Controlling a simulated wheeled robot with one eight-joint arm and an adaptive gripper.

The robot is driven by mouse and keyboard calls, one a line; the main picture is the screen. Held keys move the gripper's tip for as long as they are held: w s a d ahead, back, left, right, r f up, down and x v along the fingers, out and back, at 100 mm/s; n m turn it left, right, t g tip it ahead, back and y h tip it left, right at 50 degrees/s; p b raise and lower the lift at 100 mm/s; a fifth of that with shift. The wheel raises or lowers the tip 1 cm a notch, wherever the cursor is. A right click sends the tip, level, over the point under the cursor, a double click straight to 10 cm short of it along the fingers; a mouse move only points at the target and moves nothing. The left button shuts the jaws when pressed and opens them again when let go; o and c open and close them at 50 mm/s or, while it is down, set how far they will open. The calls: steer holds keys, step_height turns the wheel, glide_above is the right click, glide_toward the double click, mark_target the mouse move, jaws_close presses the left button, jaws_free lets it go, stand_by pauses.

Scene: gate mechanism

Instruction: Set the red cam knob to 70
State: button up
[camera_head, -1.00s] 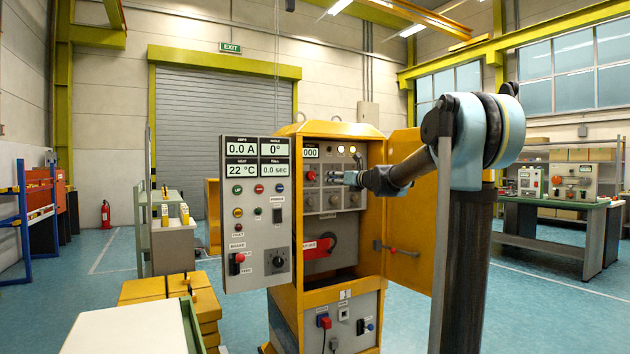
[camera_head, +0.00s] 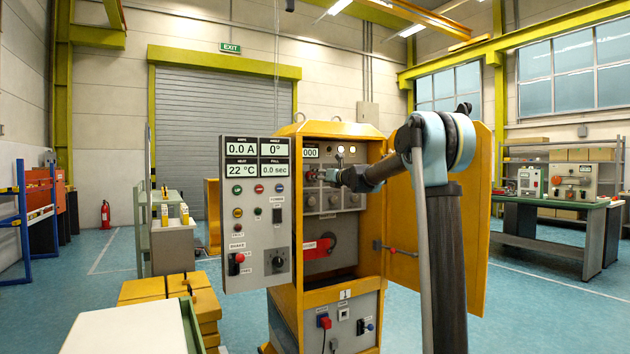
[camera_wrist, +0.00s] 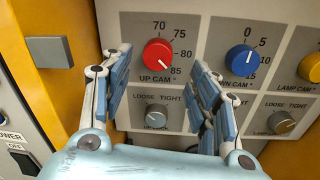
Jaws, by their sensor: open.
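The red UP CAM knob (camera_wrist: 158,54) sits on a grey panel in the wrist view. Its scale reads 70, 75, 80 and 85 from the top round to the lower right. The knob's white mark points to the lower right, near 85. My gripper (camera_wrist: 163,75) is open, with one finger to the left of the red knob and the other to its right. I see no clear contact with the knob. In the head view my gripper (camera_head: 328,175) is inside the yellow cabinet (camera_head: 290,315), at the upper panel, and largely covers the red knob.
A blue cam knob (camera_wrist: 242,60) is just right of my right finger, with a yellow lamp cam knob (camera_wrist: 312,67) farther right. A grey LOOSE/TIGHT knob (camera_wrist: 157,116) sits below the red one. The cabinet's open door (camera_head: 482,230) stands right of my arm.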

steer(key=shift+x, duration=3)
